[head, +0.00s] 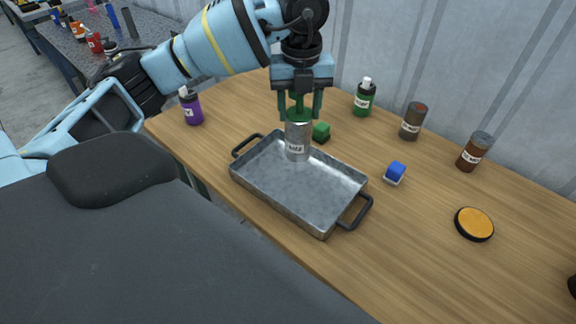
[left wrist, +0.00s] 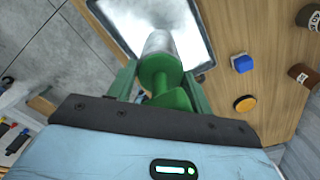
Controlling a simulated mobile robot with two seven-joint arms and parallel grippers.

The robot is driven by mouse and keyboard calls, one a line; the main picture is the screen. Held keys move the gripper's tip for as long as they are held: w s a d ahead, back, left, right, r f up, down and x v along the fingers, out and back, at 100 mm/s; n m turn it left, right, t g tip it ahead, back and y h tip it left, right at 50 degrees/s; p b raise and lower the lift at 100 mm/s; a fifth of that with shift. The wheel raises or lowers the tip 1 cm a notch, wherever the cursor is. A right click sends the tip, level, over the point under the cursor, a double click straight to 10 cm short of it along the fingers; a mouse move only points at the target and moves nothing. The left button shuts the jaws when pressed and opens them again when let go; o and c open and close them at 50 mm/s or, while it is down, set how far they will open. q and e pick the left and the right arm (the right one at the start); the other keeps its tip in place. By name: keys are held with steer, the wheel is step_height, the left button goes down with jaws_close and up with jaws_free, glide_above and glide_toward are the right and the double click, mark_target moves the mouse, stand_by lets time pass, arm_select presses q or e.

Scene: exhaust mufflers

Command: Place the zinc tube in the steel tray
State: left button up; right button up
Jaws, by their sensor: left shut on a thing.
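The zinc tube (head: 298,142) is a grey metal cylinder with a white label and a green top. My left gripper (head: 300,114) points down and is shut on its green top, holding it upright. The steel tray (head: 333,222) is a shallow grey rectangular tray with dark handles at both ends. The tube's lower end shows over the tray's back part; I cannot tell whether it touches the floor. In the left wrist view, the tube (left wrist: 160,43) stands out from between the fingers with the tray (left wrist: 118,22) behind it. My right gripper is not in view.
A purple bottle (head: 192,107), a green bottle (head: 365,98), two brown jars (head: 413,121) (head: 475,152), a blue item (head: 396,172) and an orange disc (head: 474,224) stand around. The wooden table's front right is clear.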

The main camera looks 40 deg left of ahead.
mark_target(298, 145)
arm_select(q)
steer(key=shift+f, duration=5.1)
steer(key=o, duration=1.3)
step_height(298, 145, up, 12)
steer(key=shift+d+r, duration=0.1)
steer(key=shift+r, duration=0.05)
